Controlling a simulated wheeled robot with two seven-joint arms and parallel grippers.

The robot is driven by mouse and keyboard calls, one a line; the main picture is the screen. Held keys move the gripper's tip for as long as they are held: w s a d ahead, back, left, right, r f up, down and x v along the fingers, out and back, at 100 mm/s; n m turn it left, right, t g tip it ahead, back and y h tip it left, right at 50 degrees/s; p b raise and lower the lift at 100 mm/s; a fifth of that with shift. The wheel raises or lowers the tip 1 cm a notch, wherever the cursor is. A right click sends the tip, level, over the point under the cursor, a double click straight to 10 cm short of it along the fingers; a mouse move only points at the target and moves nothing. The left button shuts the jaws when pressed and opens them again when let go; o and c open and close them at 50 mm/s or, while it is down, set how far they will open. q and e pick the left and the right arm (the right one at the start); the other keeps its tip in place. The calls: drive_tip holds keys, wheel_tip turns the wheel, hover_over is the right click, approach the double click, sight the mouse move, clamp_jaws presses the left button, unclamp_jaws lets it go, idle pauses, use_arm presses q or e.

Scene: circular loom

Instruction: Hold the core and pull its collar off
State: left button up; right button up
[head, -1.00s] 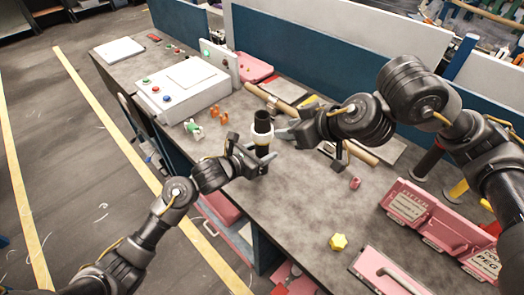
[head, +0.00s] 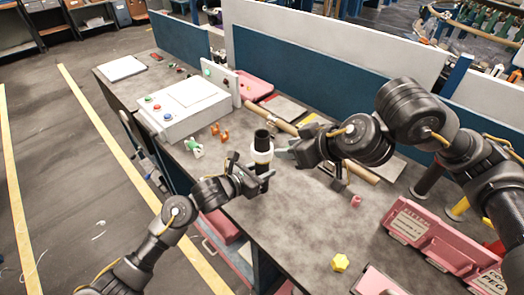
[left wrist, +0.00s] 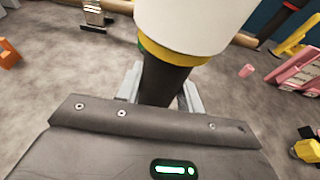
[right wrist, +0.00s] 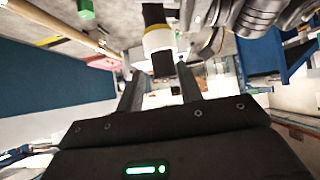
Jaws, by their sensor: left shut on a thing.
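The core (head: 262,137) is a black cylinder standing upright. A white collar (head: 262,156) sits around it, with a yellow band at one edge. My left gripper (head: 261,180) is shut on the black part below the collar; the left wrist view shows this dark shaft (left wrist: 163,82) between its fingers, under the white collar (left wrist: 195,22). My right gripper (head: 284,151) is open and empty just right of the collar. In the right wrist view the collar (right wrist: 158,41) appears ahead, between and beyond its fingers. Whether the core's bottom touches the table is hidden.
A white control box (head: 180,105) with buttons is at the back left, near green and orange small parts. A brown rod (head: 285,125) lies behind the core. The table between is mostly clear.

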idle(0.3)
drive_tip(key=o, duration=0.4)
drive_tip(key=shift+s+a, duration=0.1)
drive_tip(key=shift+a, duration=0.1)
drive_tip(key=o, duration=0.5)
drive_tip(key=s+a+n+g, duration=0.1)
drive_tip(key=a+n, duration=0.1)
drive_tip(key=n, duration=0.1)
drive_tip(key=s+a+f+n+g, duration=0.1)
drive_tip(key=a+n, duration=0.1)
drive_tip(key=n, duration=0.2)
drive_tip(key=s+a+n+g, duration=0.1)
drive_tip(key=a+n+g, duration=0.1)
drive_tip(key=a+n, duration=0.1)
drive_tip(key=shift+s+f+n, duration=0.1)
drive_tip(key=shift+f+n, duration=0.05)
drive_tip(key=shift+n, duration=0.35)
drive_tip(key=s+a+f+n+g+h, duration=0.1)
drive_tip(key=s+a+n+g+h, duration=0.2)
drive_tip(key=n, duration=0.8)
wheel_tip(320, 180, up, 8)
drive_tip(key=n+h, duration=0.4)
drive_tip(key=n, duration=2.8)
hover_over(262, 146)
drive_tip(key=w, duration=0.2)
wheel_tip(262, 146, down, 12)
drive_tip(key=shift+r, duration=0.1)
